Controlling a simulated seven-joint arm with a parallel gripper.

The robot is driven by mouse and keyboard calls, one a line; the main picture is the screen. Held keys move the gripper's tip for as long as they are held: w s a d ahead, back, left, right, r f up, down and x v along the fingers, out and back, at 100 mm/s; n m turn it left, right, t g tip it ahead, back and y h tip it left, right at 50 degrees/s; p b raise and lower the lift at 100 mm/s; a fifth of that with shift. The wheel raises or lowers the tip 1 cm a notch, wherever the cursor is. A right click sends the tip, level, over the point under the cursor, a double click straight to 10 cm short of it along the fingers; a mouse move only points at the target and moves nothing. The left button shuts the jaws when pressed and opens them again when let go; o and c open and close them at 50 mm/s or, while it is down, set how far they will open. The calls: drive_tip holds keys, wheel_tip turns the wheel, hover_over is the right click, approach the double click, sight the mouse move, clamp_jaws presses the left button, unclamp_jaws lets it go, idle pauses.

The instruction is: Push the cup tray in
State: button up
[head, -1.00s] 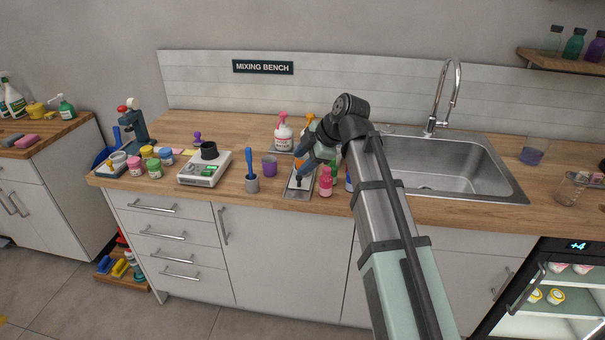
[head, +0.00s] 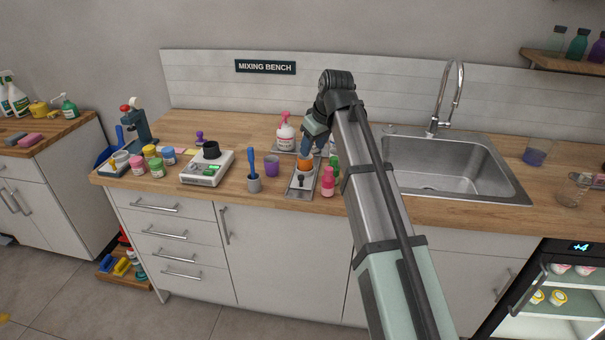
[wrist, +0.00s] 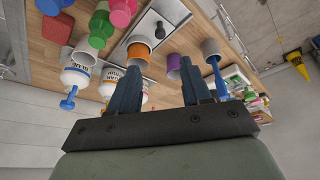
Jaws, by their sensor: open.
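The cup tray looks to be the narrow metal tray (head: 297,194) at the counter's front edge, left of the sink. A small black knob (head: 301,178) stands on it, also seen in the wrist view (wrist: 160,30). An orange cup (head: 305,165) is at the tray, behind the knob; it also shows in the wrist view (wrist: 138,57). My gripper (head: 305,150) is just above and behind the orange cup. In the wrist view my gripper (wrist: 155,68) is open and empty, with the orange cup near its left fingertip. Contact cannot be told.
A purple cup (head: 271,165) and a grey cup with a blue tool (head: 254,184) stand left of the tray. Pink (head: 328,182) and green bottles are close on its right. A white pump bottle (head: 285,134) stands behind. A scale (head: 208,168) is further left.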

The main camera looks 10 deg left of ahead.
sight(301, 176)
drive_tip(key=shift+m, duration=0.6)
drive_tip(key=x, duration=1.4)
clamp_jaws()
